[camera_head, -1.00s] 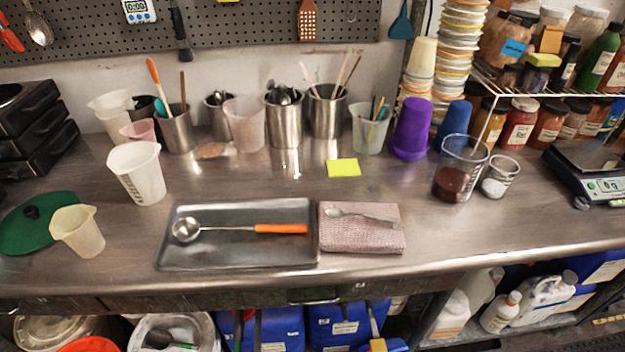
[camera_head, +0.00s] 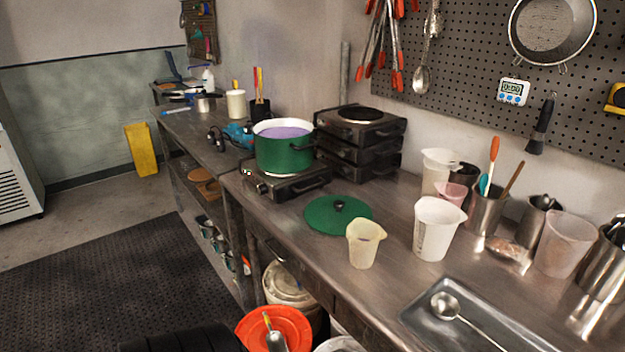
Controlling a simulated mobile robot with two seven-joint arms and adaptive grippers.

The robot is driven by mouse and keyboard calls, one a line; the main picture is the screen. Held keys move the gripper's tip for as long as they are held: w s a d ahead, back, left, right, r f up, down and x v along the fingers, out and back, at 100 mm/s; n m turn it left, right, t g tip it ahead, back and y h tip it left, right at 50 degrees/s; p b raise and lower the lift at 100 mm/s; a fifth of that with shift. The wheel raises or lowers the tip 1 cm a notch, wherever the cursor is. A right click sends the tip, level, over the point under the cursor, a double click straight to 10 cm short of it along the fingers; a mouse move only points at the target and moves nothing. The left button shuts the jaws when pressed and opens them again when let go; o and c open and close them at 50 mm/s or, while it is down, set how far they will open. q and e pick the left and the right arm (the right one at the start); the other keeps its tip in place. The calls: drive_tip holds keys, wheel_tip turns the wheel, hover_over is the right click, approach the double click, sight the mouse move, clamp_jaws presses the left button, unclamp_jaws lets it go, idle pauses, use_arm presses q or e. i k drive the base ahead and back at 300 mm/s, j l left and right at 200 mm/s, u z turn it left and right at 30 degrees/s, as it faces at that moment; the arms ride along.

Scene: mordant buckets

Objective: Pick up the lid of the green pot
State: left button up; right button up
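The green pot (camera_head: 284,155) stands on a hot plate (camera_head: 281,183) at the left end of the steel counter. It is uncovered and shows a purple content inside. The green lid (camera_head: 327,217) with a dark knob (camera_head: 339,205) lies flat on the counter to the right of and nearer than the pot. A cream plastic beaker (camera_head: 363,245) stands at the lid's near right edge and hides a little of it. Neither of my grippers is in view.
Stacked hot plates (camera_head: 360,145) stand behind the lid. A white pitcher (camera_head: 437,230) and a metal tray (camera_head: 470,322) are to its right. An orange bucket (camera_head: 272,330) stands on the floor below. The floor at left has a black mat (camera_head: 120,280).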

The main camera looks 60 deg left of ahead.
sight(331, 215)
drive_tip(key=u, duration=1.7)
